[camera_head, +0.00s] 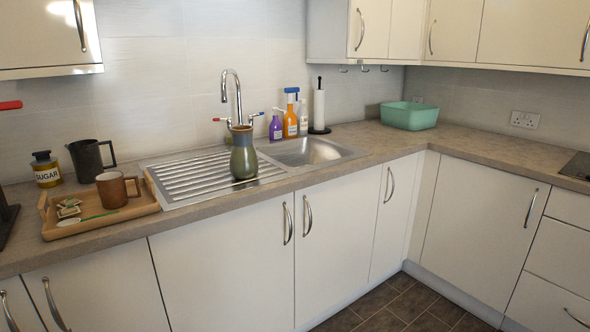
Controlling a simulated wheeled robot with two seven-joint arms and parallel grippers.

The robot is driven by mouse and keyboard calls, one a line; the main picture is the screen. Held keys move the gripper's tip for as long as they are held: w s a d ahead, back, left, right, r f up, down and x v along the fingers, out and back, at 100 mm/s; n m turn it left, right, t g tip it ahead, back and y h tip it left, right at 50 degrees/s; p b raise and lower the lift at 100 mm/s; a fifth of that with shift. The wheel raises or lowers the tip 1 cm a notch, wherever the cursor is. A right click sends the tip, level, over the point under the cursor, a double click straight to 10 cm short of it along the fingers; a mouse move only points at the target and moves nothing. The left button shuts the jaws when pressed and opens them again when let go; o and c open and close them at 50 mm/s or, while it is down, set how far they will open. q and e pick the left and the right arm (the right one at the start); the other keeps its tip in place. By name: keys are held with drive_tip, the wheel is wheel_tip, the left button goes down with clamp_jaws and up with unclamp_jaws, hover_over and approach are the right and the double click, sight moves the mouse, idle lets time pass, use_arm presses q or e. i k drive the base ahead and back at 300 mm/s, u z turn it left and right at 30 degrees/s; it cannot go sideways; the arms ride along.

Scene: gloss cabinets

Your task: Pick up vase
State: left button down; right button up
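A green-brown vase (243,155) stands upright on the ribbed metal drainboard (185,178), near its front right, just left of the sink basin (308,151). Its neck is narrower than its rounded body, with a brownish rim, and it overlaps the foot of the tap in this view. Nothing touches the vase that I can see. Neither of my grippers shows in the head view.
Left of the drainboard is a wooden tray (92,223) with a brown mug (113,190). A dark jug (87,160) and sugar jar (46,169) stand behind. The tap (232,88), spray bottles (290,115), paper-towel holder (319,106) and green basin (408,115) stand along the back.

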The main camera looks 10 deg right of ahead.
sight(245, 162)
drive_tip(key=u, duration=0.4)
drive_tip(key=i, duration=0.5)
drive_tip(key=u, duration=0.35)
